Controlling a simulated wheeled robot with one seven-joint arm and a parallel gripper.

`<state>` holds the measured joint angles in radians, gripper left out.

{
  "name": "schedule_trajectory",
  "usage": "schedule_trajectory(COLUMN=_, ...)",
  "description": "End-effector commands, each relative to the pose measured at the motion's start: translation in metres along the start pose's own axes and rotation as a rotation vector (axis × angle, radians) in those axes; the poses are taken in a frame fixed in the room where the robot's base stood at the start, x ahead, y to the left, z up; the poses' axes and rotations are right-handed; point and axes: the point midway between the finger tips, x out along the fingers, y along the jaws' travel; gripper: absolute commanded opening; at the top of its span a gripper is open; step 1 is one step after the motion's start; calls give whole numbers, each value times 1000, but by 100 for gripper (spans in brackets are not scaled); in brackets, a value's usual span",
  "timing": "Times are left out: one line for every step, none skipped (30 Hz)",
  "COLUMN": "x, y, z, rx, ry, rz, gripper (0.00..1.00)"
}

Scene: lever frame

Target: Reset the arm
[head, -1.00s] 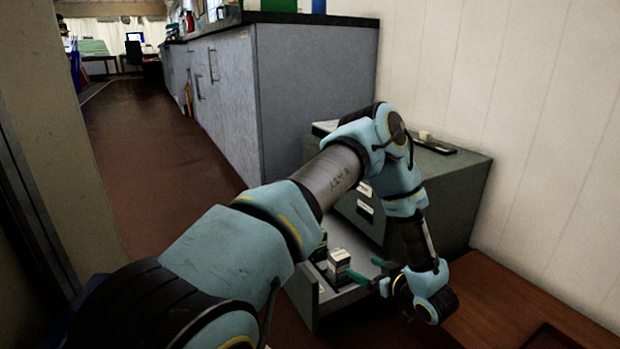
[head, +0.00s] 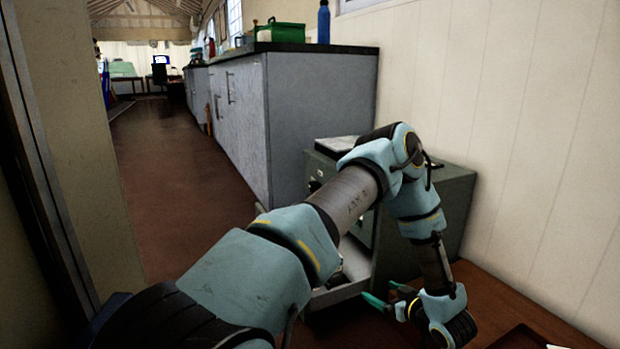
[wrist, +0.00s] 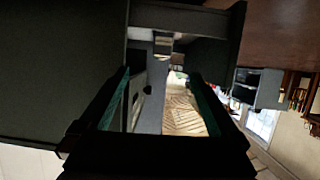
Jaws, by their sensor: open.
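My blue and black arm reaches from the lower left across the head view and bends down at the right. My gripper (head: 388,298) hangs at the lower right, beside the pulled-out drawer (head: 338,294) of a grey-green cabinet (head: 455,200). Its green fingers are apart. In the wrist view my gripper (wrist: 163,100) is open, with two green fingers and nothing held between them. My arm hides much of the drawer and the cabinet front in the head view.
A brown wooden surface (head: 500,310) lies under and right of my gripper, close to the pale panelled wall (head: 540,130). Tall grey cupboards (head: 300,130) stand behind. The brown floor (head: 165,180) is open to the left, beyond a door frame (head: 40,190).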

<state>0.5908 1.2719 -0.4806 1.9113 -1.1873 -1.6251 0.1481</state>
Motion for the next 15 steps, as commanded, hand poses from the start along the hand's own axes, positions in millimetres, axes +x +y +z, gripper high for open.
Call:
schedule_trajectory(x=2, y=3, z=-7, rx=-7, ry=-9, rz=14, gripper=97)
schedule_trajectory(x=3, y=4, z=-9, rx=-11, ry=-16, rz=21, gripper=97)
schedule_trajectory(x=4, y=6, z=-12, rx=-15, ry=-24, rz=32, gripper=97)
schedule_trajectory(x=5, y=8, z=-16, rx=-19, ry=-31, rz=41, gripper=97)
schedule_trajectory(x=6, y=10, z=-19, rx=-22, ry=-39, rz=52, gripper=97)
schedule_trajectory(x=8, y=12, z=-23, rx=-26, ry=-49, rz=63, gripper=97)
schedule_trajectory(x=10, y=14, z=-27, rx=-31, ry=-57, rz=74, gripper=97)
schedule_trajectory(x=11, y=15, z=-31, rx=-34, ry=-66, rz=86, gripper=97)
schedule_trajectory(x=13, y=18, z=-37, rx=-39, ry=-78, rz=101, gripper=97)
schedule_trajectory(x=15, y=19, z=-42, rx=-42, ry=-89, rz=115, gripper=97)
schedule_trajectory(x=16, y=22, z=-47, rx=-45, ry=-100, rz=129, gripper=97)
schedule_trajectory(x=18, y=24, z=-55, rx=-50, ry=-116, rz=150, gripper=97)
schedule_trajectory(x=20, y=26, z=-62, rx=-53, ry=-129, rz=165, gripper=97)
schedule_trajectory(x=21, y=27, z=-67, rx=-54, ry=-143, rz=182, gripper=97)
schedule_trajectory(x=22, y=30, z=-77, rx=-57, ry=-162, rz=205, gripper=97)
